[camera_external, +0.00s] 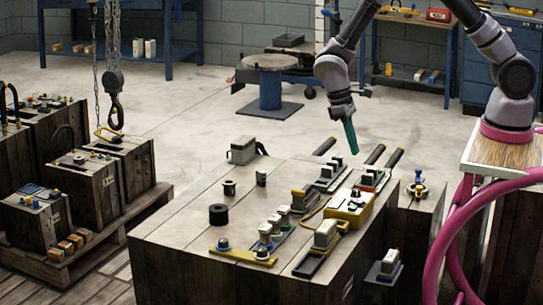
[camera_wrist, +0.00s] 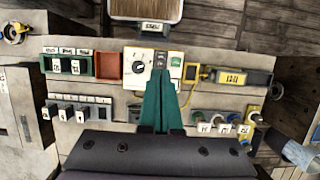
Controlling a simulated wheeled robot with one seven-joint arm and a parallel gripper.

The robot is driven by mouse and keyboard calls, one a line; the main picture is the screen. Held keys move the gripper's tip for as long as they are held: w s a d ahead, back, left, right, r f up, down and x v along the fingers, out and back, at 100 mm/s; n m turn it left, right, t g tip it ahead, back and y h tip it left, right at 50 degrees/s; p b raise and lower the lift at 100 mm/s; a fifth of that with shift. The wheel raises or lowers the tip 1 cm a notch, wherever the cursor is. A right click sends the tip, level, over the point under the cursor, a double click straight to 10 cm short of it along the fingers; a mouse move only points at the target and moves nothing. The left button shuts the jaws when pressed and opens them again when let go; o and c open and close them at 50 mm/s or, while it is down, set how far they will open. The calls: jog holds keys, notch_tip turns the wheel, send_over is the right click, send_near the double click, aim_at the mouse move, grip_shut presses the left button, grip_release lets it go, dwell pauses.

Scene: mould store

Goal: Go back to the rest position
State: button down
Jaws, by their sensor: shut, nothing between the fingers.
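My gripper (camera_external: 352,146) hangs above the right side of the big wooden block in the outside view, its teal fingers pointing down. In the wrist view the teal fingers of my gripper (camera_wrist: 161,88) are together, with nothing between them. Their tips overlap the lower part of a yellow-framed panel (camera_wrist: 141,72) with a dial. The same panel shows in the outside view (camera_external: 347,214), below the fingers. The fingers are clear of the block's top.
A crane hook (camera_external: 115,95) hangs at left over smaller crates. A pink hose (camera_external: 440,245) curves at right. Open floor lies behind the block.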

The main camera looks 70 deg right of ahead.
jog(key=shift+r, duration=0.2)
jog(key=s+d+r+m+t+y, duration=0.15)
jog(key=d+r, duration=0.25)
jog(key=r, duration=0.8)
jog(key=s+d+r+m+t, duration=0.1)
jog(key=s+d+r+t, duration=0.3)
jog(key=r, duration=0.8)
jog(key=s+d+r+m+t, duration=0.1)
jog(key=s+d+r+t, duration=0.4)
jog(key=s+d+r, duration=0.3)
jog(key=s+r, duration=0.3)
jog(key=s, duration=0.1)
jog(key=shift+s+d+r+m, duration=0.2)
jog(key=shift+s+d+m, duration=0.05)
jog(key=shift+s+m, duration=0.1)
jog(key=shift+y, duration=0.25)
